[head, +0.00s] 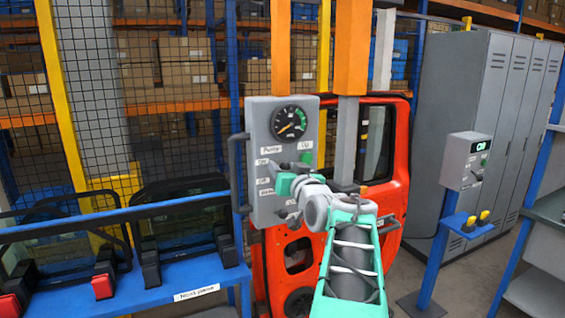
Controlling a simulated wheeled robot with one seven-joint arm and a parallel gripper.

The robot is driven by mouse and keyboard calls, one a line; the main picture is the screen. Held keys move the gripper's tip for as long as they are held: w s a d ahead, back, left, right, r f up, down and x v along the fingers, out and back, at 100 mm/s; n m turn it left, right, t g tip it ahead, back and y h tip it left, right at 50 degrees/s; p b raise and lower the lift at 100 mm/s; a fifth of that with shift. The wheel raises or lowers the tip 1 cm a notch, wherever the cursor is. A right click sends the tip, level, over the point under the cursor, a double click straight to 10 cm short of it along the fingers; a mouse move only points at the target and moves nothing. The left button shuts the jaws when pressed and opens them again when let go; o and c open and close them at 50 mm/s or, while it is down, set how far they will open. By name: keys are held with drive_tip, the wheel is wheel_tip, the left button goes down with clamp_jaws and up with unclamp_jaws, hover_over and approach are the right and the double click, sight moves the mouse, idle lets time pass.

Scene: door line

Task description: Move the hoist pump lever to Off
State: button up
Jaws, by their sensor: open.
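The hoist control panel (255,125) is a grey box on an orange and grey post, with a round gauge (289,123) at its top. Its small labels seem to read Pump and Up, with On and Off stacked at the lower left. A dark lever-like part (287,165) shows beside these labels, but its exact setting cannot be told. My gripper (284,184) is right in front of the panel's lower half, by the Off label. It is open; the wrist and arm hide most of its fingers and the lower right of the panel. Contact with the lever cannot be told.
A red-orange door (391,180) hangs behind the panel and my arm. A blue rack (185,288) with black-framed panes stands at left. A grey box on a blue post (433,250) and grey lockers (465,110) stand at right. Mesh fencing is behind.

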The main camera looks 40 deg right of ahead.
drive_tip(key=shift+w+d, duration=0.1)
drive_tip(key=shift+w, duration=0.3)
drive_tip(key=shift+c, duration=0.2)
clamp_jaws()
drive_tip(key=shift+f, duration=0.1)
idle(0.9)
